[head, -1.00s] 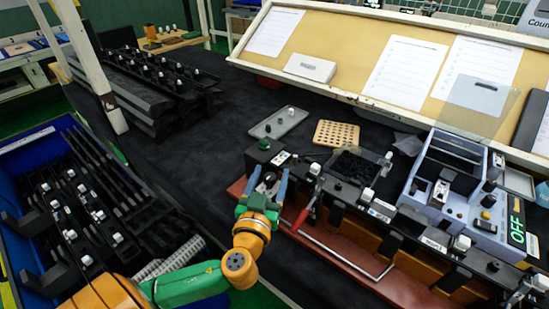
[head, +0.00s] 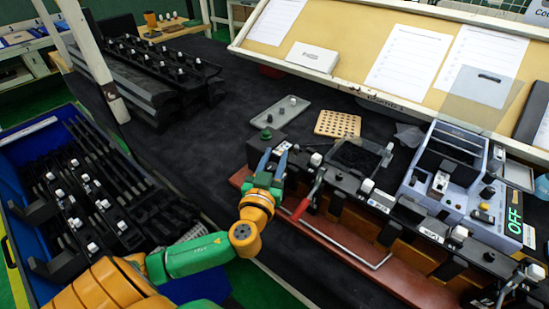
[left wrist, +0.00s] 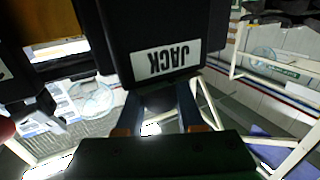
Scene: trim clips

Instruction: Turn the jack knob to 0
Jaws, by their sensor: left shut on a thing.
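My left gripper (head: 272,161) is at the left end of the long black fixture (head: 325,176), at its front side. In the left wrist view its two blue-grey fingers (left wrist: 161,112) are shut on a dark round knob (left wrist: 159,99). This jack knob sits directly beside the white JACK label (left wrist: 173,57), which appears upside down on a black block (left wrist: 150,25). The knob's pointer and any 0 mark cannot be made out. In the head view the knob is hidden by the gripper. My right gripper is not in view.
A red-handled clamp (head: 306,200) with a metal bar stands just right of the gripper. A blue bin (head: 28,140) of black parts is at left.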

